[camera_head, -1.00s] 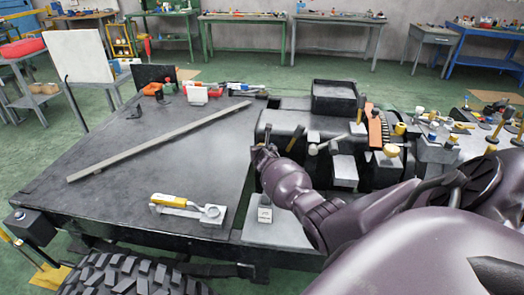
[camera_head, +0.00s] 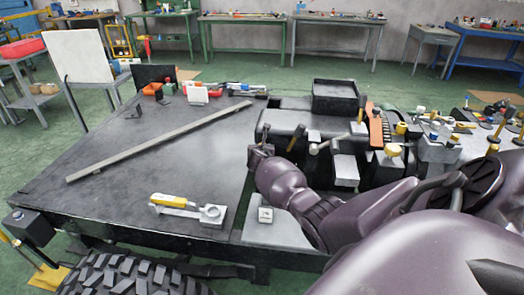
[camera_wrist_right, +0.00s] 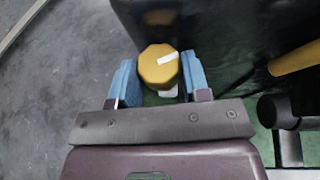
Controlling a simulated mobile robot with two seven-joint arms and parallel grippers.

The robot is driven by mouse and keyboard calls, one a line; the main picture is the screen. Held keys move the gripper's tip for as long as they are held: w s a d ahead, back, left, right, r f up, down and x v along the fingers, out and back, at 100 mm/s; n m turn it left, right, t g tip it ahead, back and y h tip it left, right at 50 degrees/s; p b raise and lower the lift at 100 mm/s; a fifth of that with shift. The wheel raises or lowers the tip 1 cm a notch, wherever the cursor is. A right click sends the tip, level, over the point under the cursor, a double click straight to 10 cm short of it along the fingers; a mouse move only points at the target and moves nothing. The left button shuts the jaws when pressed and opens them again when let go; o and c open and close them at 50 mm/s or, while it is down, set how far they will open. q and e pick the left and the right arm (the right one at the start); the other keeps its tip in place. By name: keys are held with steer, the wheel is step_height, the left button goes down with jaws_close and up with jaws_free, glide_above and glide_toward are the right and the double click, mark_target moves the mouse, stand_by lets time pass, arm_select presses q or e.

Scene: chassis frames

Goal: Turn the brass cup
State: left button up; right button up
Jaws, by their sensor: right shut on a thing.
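In the right wrist view the brass-yellow, many-sided cup (camera_wrist_right: 158,65) sits between the two blue finger pads, with a white mark on its top. My right gripper (camera_wrist_right: 157,82) is shut on it, pads at its left and right sides. In the head view my right gripper (camera_head: 260,152) is at the right edge of the dark table, beside the black machine block; the cup is hidden there. My left gripper is not in view.
The dark table (camera_head: 120,190) carries a long grey bar (camera_head: 150,145) and a yellow-handled tool (camera_head: 185,206). The black machine block (camera_head: 285,120) with levers lies right of my gripper. A yellow rod (camera_wrist_right: 295,60) is at right.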

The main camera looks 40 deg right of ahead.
steer(key=m+g+h, duration=0.1)
steer(key=m+g+h+b, duration=0.1)
steer(key=m+g, duration=0.1)
steer(key=shift+w+a+f+b, duration=0.15)
steer(key=shift+w+f+b, duration=0.05)
steer(key=shift+b, duration=0.1)
steer(key=m+g+b, duration=0.1)
steer(key=g, duration=0.1)
steer(key=m+g+h+b, duration=0.1)
steer(key=m, duration=0.1)
steer(key=shift+w+m+g+h, duration=0.15)
steer(key=shift+m+g+h, duration=0.15)
steer(key=shift+g, duration=0.1)
steer(key=shift+a+r+m+g+b, duration=0.1)
steer(key=shift+m+g+b, duration=0.4)
steer(key=shift+g, duration=0.1)
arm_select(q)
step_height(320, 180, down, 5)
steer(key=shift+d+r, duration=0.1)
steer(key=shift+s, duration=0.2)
arm_select(e)
steer(key=o, duration=0.8)
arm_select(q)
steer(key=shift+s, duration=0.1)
arm_select(e)
steer(key=shift+o, duration=0.7)
steer(key=shift+r, duration=0.2)
steer(key=shift+w, duration=0.1)
steer(key=shift+r, duration=0.1)
